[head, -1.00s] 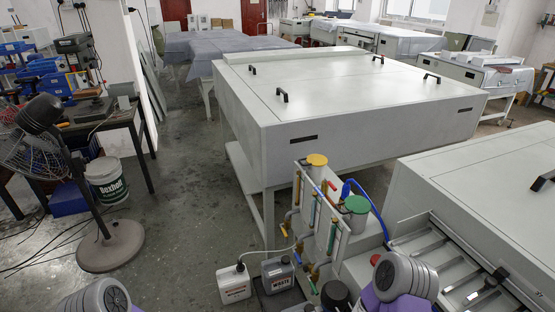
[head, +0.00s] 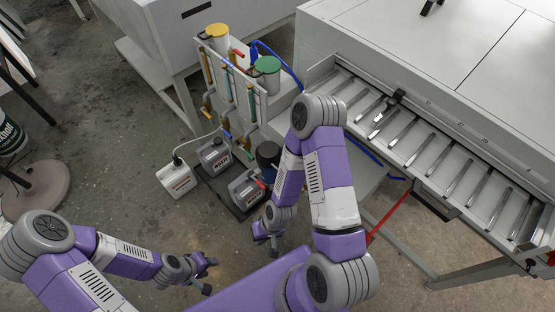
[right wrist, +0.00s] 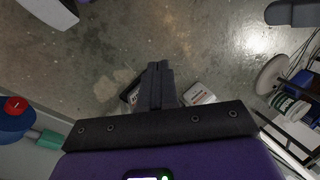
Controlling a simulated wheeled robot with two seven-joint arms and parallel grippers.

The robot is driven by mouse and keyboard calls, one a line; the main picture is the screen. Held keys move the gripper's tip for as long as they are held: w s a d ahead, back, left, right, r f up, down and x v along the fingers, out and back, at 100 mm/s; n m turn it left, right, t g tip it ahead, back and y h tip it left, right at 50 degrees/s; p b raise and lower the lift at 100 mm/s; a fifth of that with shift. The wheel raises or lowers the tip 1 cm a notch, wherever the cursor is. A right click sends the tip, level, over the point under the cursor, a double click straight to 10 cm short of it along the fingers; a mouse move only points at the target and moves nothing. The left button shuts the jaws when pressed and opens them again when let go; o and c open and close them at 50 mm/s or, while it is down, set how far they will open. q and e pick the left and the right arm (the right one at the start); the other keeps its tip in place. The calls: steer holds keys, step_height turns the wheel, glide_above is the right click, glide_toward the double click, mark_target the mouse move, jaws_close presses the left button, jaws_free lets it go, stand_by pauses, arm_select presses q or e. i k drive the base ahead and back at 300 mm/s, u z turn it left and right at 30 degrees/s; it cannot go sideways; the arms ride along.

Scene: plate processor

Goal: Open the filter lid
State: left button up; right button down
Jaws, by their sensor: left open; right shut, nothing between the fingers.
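Two canisters stand at the top middle of the head view, one with a yellow lid (head: 216,31) and one with a green lid (head: 267,65). Both lids look shut; I cannot tell which one is the filter lid. My left gripper (head: 207,276) is open and empty, low over the floor, well below and apart from the canisters. My right gripper (head: 273,241) is shut on nothing, below and apart from both lids. Its closed fingers (right wrist: 157,84) also show in the right wrist view, pointing over the floor and jugs.
A panel with coloured pipes and valves (head: 232,85) stands beside the canisters. Several jugs, including a white one (head: 177,179), sit in front. The machine with a slatted tray (head: 440,150) fills the right. Free floor (head: 90,160) lies to the left.

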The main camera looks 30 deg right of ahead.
mark_target(268, 154)
steer(key=u, duration=1.65)
steer(key=i, duration=0.8)
steer(key=z, duration=2.55)
